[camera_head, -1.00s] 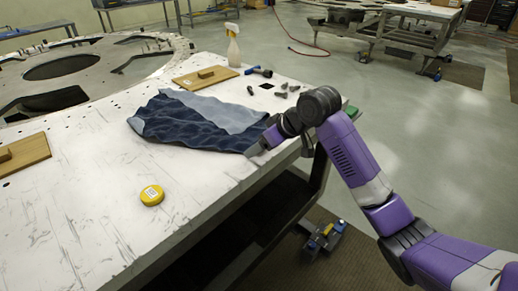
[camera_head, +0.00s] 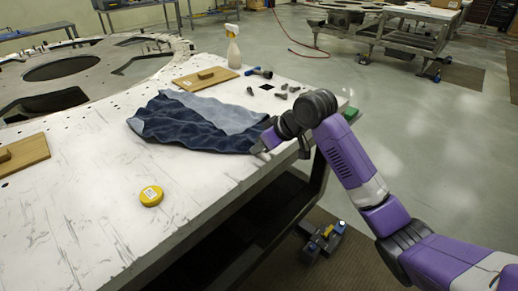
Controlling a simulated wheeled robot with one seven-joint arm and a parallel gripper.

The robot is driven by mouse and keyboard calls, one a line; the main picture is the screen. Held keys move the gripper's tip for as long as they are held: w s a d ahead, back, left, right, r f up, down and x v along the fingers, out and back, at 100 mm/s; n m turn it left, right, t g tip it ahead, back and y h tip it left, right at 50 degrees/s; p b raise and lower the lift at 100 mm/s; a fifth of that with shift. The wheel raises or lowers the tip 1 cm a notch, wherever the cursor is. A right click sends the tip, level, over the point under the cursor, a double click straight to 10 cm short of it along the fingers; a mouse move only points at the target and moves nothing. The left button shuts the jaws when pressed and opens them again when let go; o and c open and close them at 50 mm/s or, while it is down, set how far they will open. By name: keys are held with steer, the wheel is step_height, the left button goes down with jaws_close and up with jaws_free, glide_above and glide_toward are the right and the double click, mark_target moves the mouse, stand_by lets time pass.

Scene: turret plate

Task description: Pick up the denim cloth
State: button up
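The denim cloth (camera_head: 195,124) lies crumpled on the white worktable, dark blue with a paler folded-over part at its upper right. My gripper (camera_head: 258,149) is at the cloth's right corner, near the table's right edge, pointing down and to the left. Its tip touches or nearly touches the cloth. The fingers are small and partly hidden by the wrist, so I cannot tell whether they are open or shut on the fabric.
A large metal ring plate (camera_head: 100,62) lies behind. The front of the table is mostly clear.

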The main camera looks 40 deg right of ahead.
jaws_close()
step_height(320, 180, up, 12)
steer(key=p, duration=1)
step_height(320, 180, up, 45)
steer(key=p, duration=0.5)
steer(key=shift+p, duration=0.35)
